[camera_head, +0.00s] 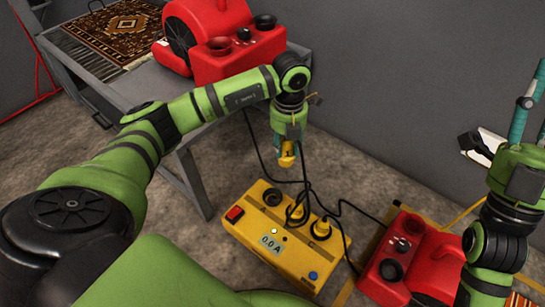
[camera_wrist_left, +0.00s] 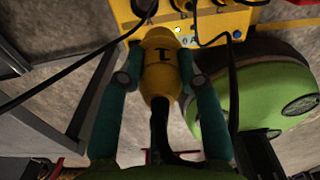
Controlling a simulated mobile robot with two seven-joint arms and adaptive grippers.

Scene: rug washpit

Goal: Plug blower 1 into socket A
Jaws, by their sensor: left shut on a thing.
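My left gripper (camera_head: 287,150) is shut on a yellow plug (camera_head: 287,158), held above and behind the power box, clear of it. In the left wrist view the plug (camera_wrist_left: 160,62) is marked 1, lies between the teal fingers and has a black cord. The yellow power box (camera_head: 276,246) stands on the floor with a row of round sockets. The left-hand socket (camera_head: 272,197) looks empty; cords run to the other two. My right gripper (camera_head: 528,105) is at the right edge, partly cut off.
A red blower (camera_head: 240,55) and a patterned rug (camera_head: 110,38) are on the grey table (camera_head: 135,85). Another red blower (camera_head: 418,258) stands right of the box. Black cords hang behind the box and cross the floor. A grey wall is behind.

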